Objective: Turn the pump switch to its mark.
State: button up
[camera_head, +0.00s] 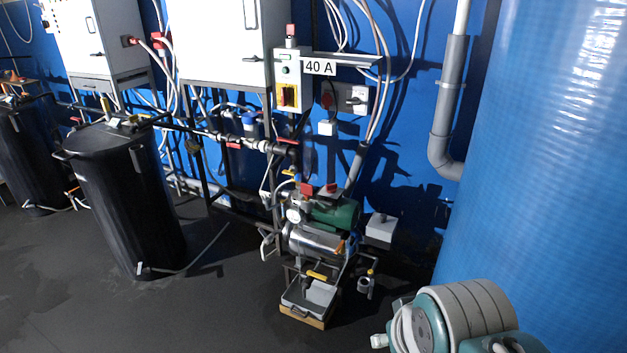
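A green and silver pump (335,214) stands low against the blue wall, right of centre. Above it, a pale control box (289,66) carries a red and yellow rotary switch (288,96), a green button and a red top. A white switch box with a black handle (357,99) is on the wall to its right. I cannot tell which of these is the pump switch, and no mark is legible at this size. Part of my teal and grey arm shows at the lower right. My gripper is not in view.
A "40 A" label (319,67) is beside the control box. Black drums (125,200) stand at the left under white cabinets (218,42). A large blue tank (545,150) fills the right side. A grey tray (310,300) sits before the pump. The dark floor at lower left is clear.

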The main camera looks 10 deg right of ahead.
aim_at(331, 188)
jog(key=i+j+u, duration=0.25)
jog(key=u, duration=0.15)
jog(key=i+j+u, duration=0.15)
jog(key=i+u, duration=0.65)
jog(key=i, duration=0.75)
jog(key=i+z, duration=0.2)
jog(key=z, duration=0.15)
jog(key=i+z, duration=0.15)
jog(key=z, duration=0.2)
jog(key=i+j+z, duration=0.15)
jog(key=z, duration=0.2)
jog(key=i+l+z, duration=0.1)
jog(key=z, duration=0.35)
jog(key=i+z, duration=0.35)
jog(key=z, duration=0.15)
jog(key=i+z, duration=0.25)
jog(key=z, duration=0.2)
jog(key=i+z, duration=0.25)
jog(key=k+j, duration=0.05)
